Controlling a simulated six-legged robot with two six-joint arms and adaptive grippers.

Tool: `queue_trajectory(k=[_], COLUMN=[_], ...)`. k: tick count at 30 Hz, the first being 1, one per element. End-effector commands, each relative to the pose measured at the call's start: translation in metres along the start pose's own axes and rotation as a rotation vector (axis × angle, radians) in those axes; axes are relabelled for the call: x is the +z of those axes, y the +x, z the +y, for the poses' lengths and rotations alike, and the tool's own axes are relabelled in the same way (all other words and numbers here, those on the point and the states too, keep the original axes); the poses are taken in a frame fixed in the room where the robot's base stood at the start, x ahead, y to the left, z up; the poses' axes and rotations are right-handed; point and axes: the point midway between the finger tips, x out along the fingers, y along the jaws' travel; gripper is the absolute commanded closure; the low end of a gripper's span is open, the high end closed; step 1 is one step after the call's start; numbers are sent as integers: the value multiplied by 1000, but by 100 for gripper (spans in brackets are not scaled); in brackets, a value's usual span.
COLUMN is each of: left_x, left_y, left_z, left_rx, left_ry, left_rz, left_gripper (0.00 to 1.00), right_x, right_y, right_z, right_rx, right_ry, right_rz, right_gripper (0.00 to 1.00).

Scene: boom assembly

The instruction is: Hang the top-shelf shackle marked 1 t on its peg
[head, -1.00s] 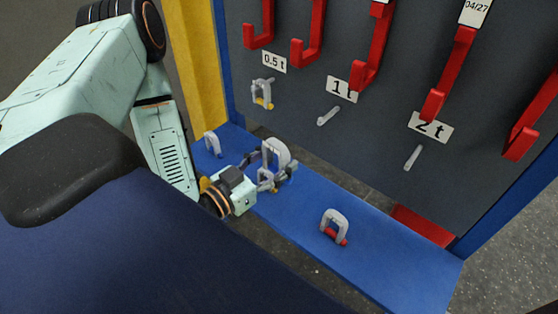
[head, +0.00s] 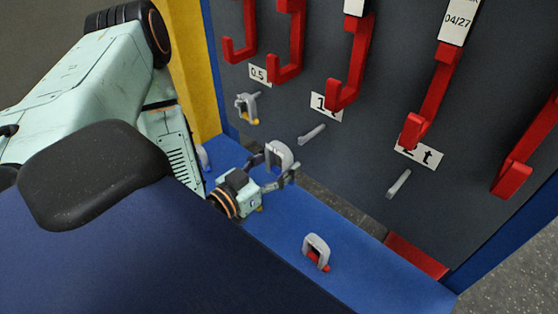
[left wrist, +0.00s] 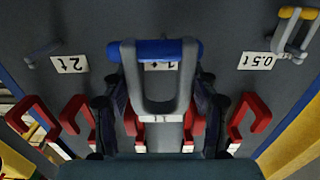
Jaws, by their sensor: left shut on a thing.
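My left gripper (head: 282,175) is shut on a grey shackle (head: 279,155) and holds it above the blue shelf. In the left wrist view the held shackle (left wrist: 185,85) shows a blue pin across its top and a small mark, too small to read surely, at its bend. The 1 t peg (head: 312,134) sticks out of the dark board below its label (head: 325,107), bare, to the upper right of the shackle and apart from it. My right gripper is not in view.
A yellow-pinned shackle (head: 247,108) hangs at the 0.5 t label. The 2 t peg (head: 398,184) is bare. A red-pinned shackle (head: 317,250) stands on the blue shelf (head: 370,275); another shackle (head: 203,157) is partly behind my arm. Red hooks (head: 430,100) jut out above the pegs.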

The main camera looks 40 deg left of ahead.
Motion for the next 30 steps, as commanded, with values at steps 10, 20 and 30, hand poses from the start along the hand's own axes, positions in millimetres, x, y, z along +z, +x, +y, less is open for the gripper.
queue_trajectory(k=[10, 20, 30], left_x=[-1, 1, 2], left_y=[1, 18, 37], left_z=[-3, -3, -2], left_rx=[-7, -7, -7], left_ry=[-1, -1, 0], left_rz=[5, 5, 5], left_gripper=[90, 90, 90], right_x=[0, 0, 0], right_y=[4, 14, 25], right_z=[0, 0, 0], right_rx=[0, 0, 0], right_ry=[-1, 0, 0], right_rz=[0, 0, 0], right_gripper=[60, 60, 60])
